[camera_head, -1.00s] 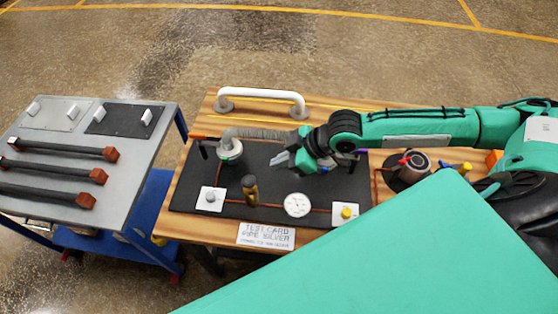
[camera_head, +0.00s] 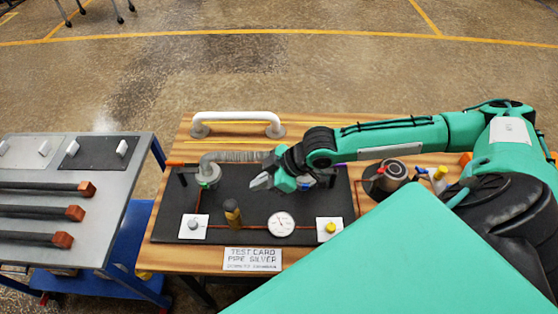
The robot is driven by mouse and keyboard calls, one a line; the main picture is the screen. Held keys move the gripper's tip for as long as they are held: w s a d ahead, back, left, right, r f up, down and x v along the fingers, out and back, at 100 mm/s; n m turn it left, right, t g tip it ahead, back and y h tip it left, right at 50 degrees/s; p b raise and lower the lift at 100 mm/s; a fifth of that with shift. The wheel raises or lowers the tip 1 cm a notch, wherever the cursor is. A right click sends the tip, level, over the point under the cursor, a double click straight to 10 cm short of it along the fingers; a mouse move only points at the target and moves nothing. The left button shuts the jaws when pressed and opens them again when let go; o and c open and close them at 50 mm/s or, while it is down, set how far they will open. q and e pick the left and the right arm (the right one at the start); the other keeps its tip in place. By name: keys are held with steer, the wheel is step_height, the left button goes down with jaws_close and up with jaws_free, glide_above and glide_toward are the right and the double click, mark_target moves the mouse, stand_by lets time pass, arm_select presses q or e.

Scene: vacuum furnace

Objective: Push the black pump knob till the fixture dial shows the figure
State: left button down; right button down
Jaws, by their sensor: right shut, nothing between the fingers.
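The fixture dial (camera_head: 281,224), a round white gauge, lies at the front of the black board; its figures are too small to read. My right gripper (camera_head: 260,183) is shut and empty above the board, behind the dial and right of the hose fitting (camera_head: 208,177). A dark round pump-like unit (camera_head: 391,176) with red on top stands right of the board. A brass post (camera_head: 232,214) with a dark top stands left of the dial. I cannot tell which dark part is the black pump knob. My left gripper is out of view.
White plates carry a grey knob (camera_head: 193,224) and a yellow knob (camera_head: 330,227). A white handle (camera_head: 237,118) stands behind. A grey-topped cart (camera_head: 120,215) is left.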

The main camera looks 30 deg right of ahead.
steer(key=shift+a+r, duration=0.1)
stand_by(0.6)
steer(key=shift+w+r+p, duration=0.1)
steer(key=shift+r+p, duration=0.6)
steer(key=shift+r, duration=0.75)
steer(key=p, duration=0.4)
glide_above(226, 203)
steer(key=s+d, duration=0.2)
steer(key=f, duration=0.6)
steer(key=shift+w+d+f, duration=0.1)
steer(key=shift+d+f, duration=0.1)
steer(key=shift+f, duration=0.05)
step_height(226, 203, down, 3)
steer(key=shift+w+a+f+p, duration=0.1)
steer(key=shift+f+p, duration=0.05)
steer(key=shift+p, duration=0.6)
steer(key=shift+f, duration=0.65)
